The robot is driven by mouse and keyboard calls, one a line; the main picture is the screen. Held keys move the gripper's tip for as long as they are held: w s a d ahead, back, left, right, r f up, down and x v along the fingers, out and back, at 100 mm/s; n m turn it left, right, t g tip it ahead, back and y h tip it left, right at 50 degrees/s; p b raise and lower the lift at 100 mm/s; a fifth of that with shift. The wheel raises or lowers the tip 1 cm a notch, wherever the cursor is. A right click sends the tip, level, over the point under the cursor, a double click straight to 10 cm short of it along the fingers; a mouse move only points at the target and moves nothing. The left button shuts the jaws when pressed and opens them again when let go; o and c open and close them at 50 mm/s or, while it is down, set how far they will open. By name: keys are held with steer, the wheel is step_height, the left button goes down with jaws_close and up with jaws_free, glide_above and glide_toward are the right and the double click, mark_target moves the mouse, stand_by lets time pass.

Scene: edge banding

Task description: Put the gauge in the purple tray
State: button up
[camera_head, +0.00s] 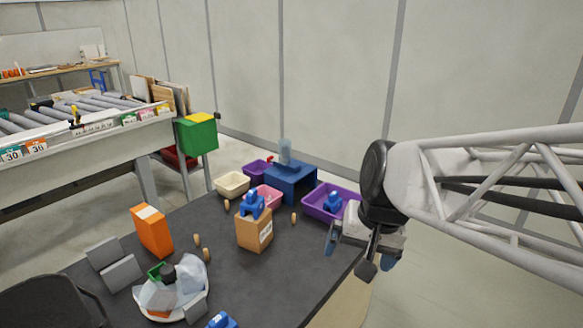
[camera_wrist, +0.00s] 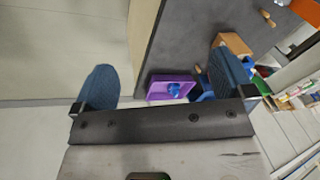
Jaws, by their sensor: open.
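The purple tray (camera_head: 316,212) sits at the right edge of the dark table. A small blue device (camera_head: 333,201) lies inside it; the tray (camera_wrist: 153,95) and this blue device (camera_wrist: 174,89) also show in the wrist view. A similar blue device (camera_head: 252,205) stands on a cardboard box, and another blue item (camera_head: 221,321) is cut off at the bottom edge. I cannot tell for certain which one is the gauge. My gripper (camera_head: 360,252) is open and empty, beside the tray, past the table's right edge. Its spread blue fingers (camera_wrist: 162,75) show in the wrist view.
A blue stand (camera_head: 291,181) is behind the tray, with a cream bin (camera_head: 232,184), a pink bin (camera_head: 269,197) and a second purple bin (camera_head: 257,170) nearby. An orange box (camera_head: 152,231) and a filled white bowl (camera_head: 150,299) stand left. The table's middle front is clear.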

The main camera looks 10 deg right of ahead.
steer(key=s+d+n+h, duration=0.1)
steer(key=s+n+h, duration=0.1)
steer(key=s, duration=0.5)
steer(key=shift+s+d+f+n, duration=0.15)
steer(key=shift+d+f+n, duration=0.2)
steer(key=shift+f+n, duration=0.15)
steer(key=shift+c, duration=0.2)
